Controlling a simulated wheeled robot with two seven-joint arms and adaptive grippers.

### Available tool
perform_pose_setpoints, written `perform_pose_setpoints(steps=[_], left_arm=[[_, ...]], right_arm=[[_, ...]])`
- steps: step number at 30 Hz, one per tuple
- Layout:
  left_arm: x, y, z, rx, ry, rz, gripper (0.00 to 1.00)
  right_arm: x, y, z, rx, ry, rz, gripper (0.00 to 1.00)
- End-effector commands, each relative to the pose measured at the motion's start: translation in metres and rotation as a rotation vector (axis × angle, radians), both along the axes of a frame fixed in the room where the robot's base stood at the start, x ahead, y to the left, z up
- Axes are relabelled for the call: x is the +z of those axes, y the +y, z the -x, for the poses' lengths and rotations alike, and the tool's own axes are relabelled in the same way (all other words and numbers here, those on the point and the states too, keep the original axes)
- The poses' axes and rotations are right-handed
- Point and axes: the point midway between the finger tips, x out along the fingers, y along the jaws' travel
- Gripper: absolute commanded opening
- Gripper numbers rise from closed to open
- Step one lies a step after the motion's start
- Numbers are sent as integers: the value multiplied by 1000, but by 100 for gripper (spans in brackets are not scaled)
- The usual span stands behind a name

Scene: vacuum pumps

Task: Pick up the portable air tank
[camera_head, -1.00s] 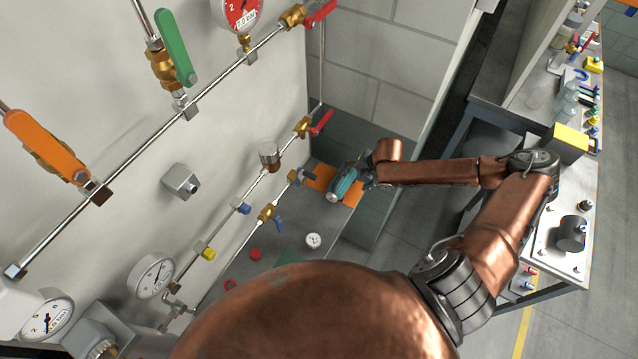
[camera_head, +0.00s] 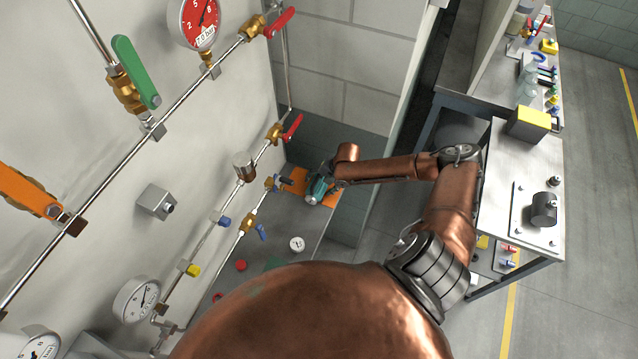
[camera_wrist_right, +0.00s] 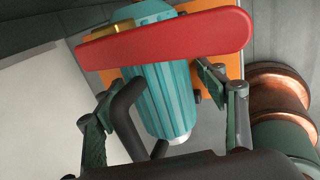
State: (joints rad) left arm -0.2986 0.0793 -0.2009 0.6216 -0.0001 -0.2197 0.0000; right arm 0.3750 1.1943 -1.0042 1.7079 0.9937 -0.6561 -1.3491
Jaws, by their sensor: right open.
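The portable air tank appears to be the teal ribbed cylinder (camera_head: 317,191) on an orange patch (camera_head: 298,178) at the far end of the grey surface below the wall. In the right wrist view the tank (camera_wrist_right: 163,95) fills the middle, with a black curved bar (camera_wrist_right: 124,120) at its left side. My right gripper (camera_head: 329,186) is at the tank. In the wrist view its open fingers (camera_wrist_right: 160,102) stand on either side of the tank; I cannot tell whether they touch it. A red lever (camera_wrist_right: 165,38) hides part of the tank's upper end. My left gripper is not in view.
Pipes with a red-handled valve (camera_head: 292,128) and a blue-handled valve (camera_head: 262,232) run along the wall left of the tank. A white gauge (camera_head: 297,244) lies on the grey surface (camera_head: 315,225). A workbench (camera_head: 500,165) stands to the right, with open floor beyond.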

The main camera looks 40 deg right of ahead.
Motion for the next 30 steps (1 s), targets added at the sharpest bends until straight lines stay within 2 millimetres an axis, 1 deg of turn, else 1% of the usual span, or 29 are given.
perform_pose_setpoints(steps=[6, 30], left_arm=[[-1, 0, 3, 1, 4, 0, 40], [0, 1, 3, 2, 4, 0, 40]], right_arm=[[-1, 0, 0, 1, -1, 1, 66], [-1, -1, 1, 0, 2, 2, 11]])
